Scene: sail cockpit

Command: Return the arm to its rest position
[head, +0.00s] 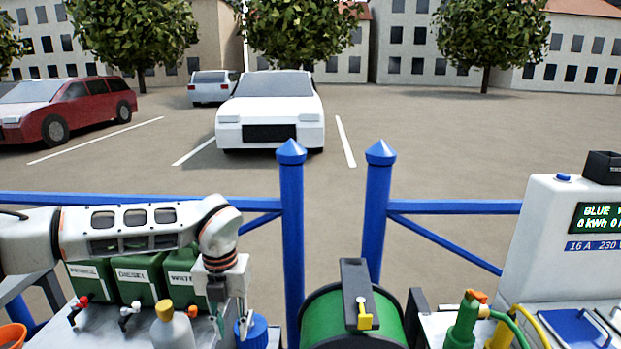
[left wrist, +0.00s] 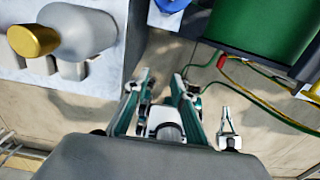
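My left arm comes in from the left in the head view. Its left gripper (head: 231,328) points down at the bench's right end, beside a blue ribbed object (head: 256,332). In the left wrist view the fingers of my left gripper (left wrist: 162,82) are apart, with nothing visible between them. Bare floor shows below the fingers. My right arm is not seen in the head view. A small pale gripper-like shape (left wrist: 229,130) to the right in the left wrist view may be my right gripper; its finger state is unclear.
A green reel (head: 322,320) is right of the left gripper. Blue posts (head: 292,215) and rails are ahead. A white charging post (head: 545,240) stands right.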

